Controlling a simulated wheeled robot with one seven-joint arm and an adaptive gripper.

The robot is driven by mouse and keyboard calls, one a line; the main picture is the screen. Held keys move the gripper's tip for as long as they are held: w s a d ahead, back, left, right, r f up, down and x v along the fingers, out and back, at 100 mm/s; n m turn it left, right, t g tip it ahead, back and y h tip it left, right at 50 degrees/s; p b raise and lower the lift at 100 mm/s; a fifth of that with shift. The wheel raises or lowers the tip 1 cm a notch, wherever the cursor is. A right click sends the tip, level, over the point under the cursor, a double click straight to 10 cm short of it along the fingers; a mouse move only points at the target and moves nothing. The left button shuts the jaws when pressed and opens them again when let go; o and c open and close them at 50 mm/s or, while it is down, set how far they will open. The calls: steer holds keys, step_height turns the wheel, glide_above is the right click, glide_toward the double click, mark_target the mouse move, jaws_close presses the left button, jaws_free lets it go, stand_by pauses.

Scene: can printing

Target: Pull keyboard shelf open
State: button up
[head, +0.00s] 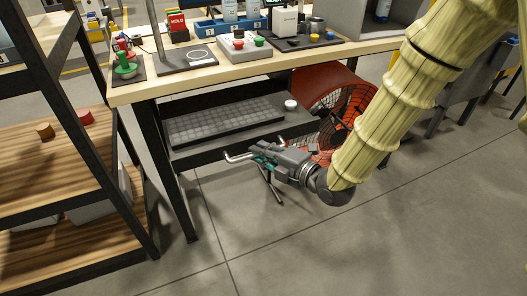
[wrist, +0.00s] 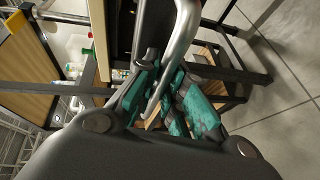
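The keyboard shelf (head: 182,157) is a dark tray under the workbench, with a grey keyboard (head: 225,121) on it. Its front edge lies about level with the bench leg in the head view. A bent metal handle (head: 238,157) sticks out at the shelf's front; it shows as a shiny bar in the wrist view (wrist: 183,35). My gripper (head: 258,158), with teal fingers, is at the handle. In the wrist view, the fingers of my gripper (wrist: 160,88) converge on both sides of the bar and look closed on it. The exact contact is partly hidden.
The workbench top (head: 135,93) carries buttons, a blue bin and small devices. A round white item (head: 290,105) sits on the shelf beside the keyboard. A red fan (head: 335,95) stands under the bench behind my arm. A wooden rack (head: 65,175) is at left. Floor in front is clear.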

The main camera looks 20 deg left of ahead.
steer(key=shift+o, duration=0.5)
steer(key=shift+d, duration=0.15)
steer(key=v, duration=1.1)
steer(key=shift+s+d, duration=0.2)
steer(key=shift+d, duration=0.1)
